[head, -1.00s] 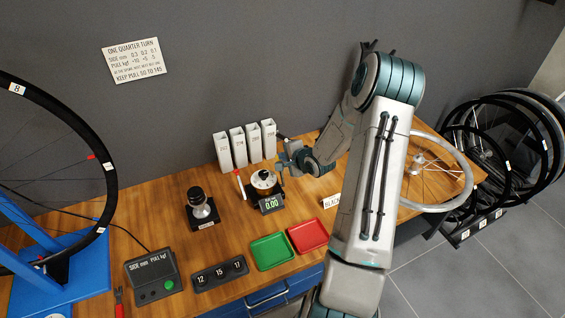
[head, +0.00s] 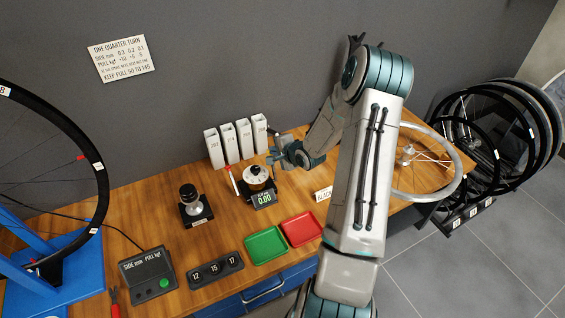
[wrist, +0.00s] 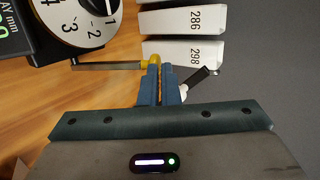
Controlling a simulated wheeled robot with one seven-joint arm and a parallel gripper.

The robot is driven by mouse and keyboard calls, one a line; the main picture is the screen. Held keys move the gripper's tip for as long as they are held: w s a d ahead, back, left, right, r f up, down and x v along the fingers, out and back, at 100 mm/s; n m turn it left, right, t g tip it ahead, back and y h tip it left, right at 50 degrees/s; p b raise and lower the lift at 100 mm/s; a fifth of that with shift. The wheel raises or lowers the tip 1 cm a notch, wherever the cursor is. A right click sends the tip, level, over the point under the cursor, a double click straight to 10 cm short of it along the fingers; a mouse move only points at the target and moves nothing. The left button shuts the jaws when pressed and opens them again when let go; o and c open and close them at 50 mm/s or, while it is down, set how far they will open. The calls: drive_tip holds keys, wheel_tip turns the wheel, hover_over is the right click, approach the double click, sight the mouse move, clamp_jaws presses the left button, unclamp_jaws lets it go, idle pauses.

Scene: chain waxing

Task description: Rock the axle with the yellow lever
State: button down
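The axle-play gauge (head: 258,177) is a black block with a white-faced numbered dial and a display reading 0.00. The dial (wrist: 88,18) shows at the upper left in the wrist view. A thin rod runs from beside it to the yellow lever tip (wrist: 155,60). My gripper (wrist: 158,75) has its blue fingers close together, with the yellow tip held between their ends. In the head view my gripper (head: 275,152) is just behind and right of the gauge. The lever is hard to make out there.
White numbered boxes (head: 229,142) stand close behind the gripper, by the wall. A black stand with a knob (head: 192,205) is left of the gauge. Green (head: 265,245) and red (head: 301,229) trays lie in front. A spoked wheel (head: 430,165) lies at the right.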

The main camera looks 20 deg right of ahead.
drive_tip(key=shift+r, duration=0.2)
drive_tip(key=p+v, duration=0.4)
drive_tip(key=v, duration=0.9)
drive_tip(key=shift+s+r, duration=0.15)
drive_tip(key=shift+r, duration=0.35)
